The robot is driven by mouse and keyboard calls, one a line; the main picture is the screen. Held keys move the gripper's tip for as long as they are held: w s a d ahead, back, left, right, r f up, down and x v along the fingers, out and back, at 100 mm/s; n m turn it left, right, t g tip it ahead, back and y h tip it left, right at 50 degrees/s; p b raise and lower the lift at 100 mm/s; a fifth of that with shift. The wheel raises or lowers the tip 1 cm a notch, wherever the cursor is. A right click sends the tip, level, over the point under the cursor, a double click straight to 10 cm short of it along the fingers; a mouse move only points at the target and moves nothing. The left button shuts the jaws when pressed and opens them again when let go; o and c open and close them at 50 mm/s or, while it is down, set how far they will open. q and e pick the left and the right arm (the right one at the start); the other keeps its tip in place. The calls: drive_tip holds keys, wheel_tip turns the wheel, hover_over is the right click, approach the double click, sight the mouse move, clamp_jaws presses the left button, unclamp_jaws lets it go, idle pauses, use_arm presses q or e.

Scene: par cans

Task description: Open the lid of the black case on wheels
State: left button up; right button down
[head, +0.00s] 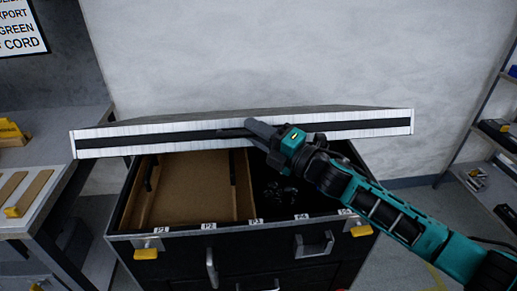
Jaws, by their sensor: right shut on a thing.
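The black case (190,265) stands in the middle of the head view, with metal edges, handles and yellow latches on its front. Its lid (330,125) is raised above the case, its silver-edged front rim facing me and tilted slightly. Under it the case is open in front, showing a brown inner compartment (205,185) at left and a dark one at right. My right gripper (250,130) is at the middle of the lid's front rim, shut on it. The fingertips are partly hard to make out against the dark strip. My left gripper is not in view.
A grey table (70,130) with yellow-handled items stands close at left. A metal shelf (480,120) with small items stands at right. A pale wall (290,50) is behind the case. Labels P1 to P5 run along the case's front edge. Some floor is free right of the case.

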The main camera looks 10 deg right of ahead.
use_arm(q)
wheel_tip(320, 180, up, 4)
drive_tip(key=p, duration=0.3)
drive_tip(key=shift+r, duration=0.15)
use_arm(e)
drive_tip(key=w+r, duration=0.1)
drive_tip(key=r, duration=0.1)
drive_tip(key=w+r, duration=0.3)
drive_tip(key=r, duration=0.2)
drive_tip(key=shift+w, duration=0.4)
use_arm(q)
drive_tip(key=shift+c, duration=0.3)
